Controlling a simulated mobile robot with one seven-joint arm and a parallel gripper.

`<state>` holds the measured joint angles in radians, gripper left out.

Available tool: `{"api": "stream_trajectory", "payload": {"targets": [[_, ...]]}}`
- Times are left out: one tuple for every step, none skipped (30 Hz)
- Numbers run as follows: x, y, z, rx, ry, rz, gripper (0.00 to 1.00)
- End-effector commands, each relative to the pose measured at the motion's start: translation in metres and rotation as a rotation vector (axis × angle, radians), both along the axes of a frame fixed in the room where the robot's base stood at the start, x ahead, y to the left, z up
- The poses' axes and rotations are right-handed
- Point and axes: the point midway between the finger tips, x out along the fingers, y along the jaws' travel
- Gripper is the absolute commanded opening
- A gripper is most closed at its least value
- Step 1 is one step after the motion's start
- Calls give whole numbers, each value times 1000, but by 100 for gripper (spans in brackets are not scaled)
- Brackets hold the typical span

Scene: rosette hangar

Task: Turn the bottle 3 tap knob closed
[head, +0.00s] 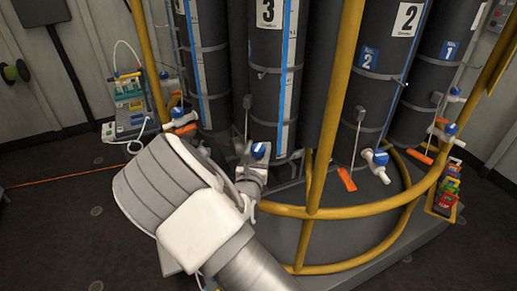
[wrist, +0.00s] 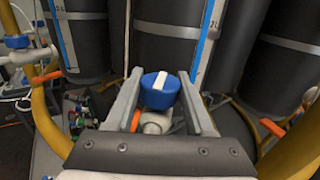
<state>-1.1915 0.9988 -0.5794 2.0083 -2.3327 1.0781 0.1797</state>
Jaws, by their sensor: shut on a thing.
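The bottle 3 tap knob (head: 260,150) is blue with a white stripe. It sits on a pale tap at the foot of the dark bottle 3 (head: 266,95), whose label reads 3. In the wrist view the knob (wrist: 158,92) lies between the two grey fingers, and its white stripe points roughly up the picture. My gripper (wrist: 160,78) is shut on the knob; it also shows in the head view (head: 254,168), reaching in from the lower left. The white tap body (wrist: 155,122) is partly hidden below the knob.
A yellow rail (head: 325,210) curves around the bottles, with an upright just right of my gripper. A rack of coloured cards (head: 447,190) stands at right.

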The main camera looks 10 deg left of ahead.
Motion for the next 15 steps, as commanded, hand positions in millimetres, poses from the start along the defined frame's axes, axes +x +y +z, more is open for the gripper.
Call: {"api": "stream_trajectory", "payload": {"targets": [[0,0,0,0,1,-6,0],[0,0,0,1,1,-12,0],[0,0,0,2,1,-22,0],[0,1,-1,1,1,-30,0],[0,1,0,3,1,-41,0],[0,1,0,2,1,-57,0],[0,1,0,3,1,-71,0],[0,1,-1,3,1,-87,0],[0,1,-1,3,1,-109,0],[0,1,-1,4,1,-128,0],[0,1,-1,5,1,-149,0],[0,1,-1,5,1,-177,0],[0,1,-1,5,2,-201,0],[0,1,-1,6,2,-224,0],[0,1,-2,4,2,-256,0]]}}
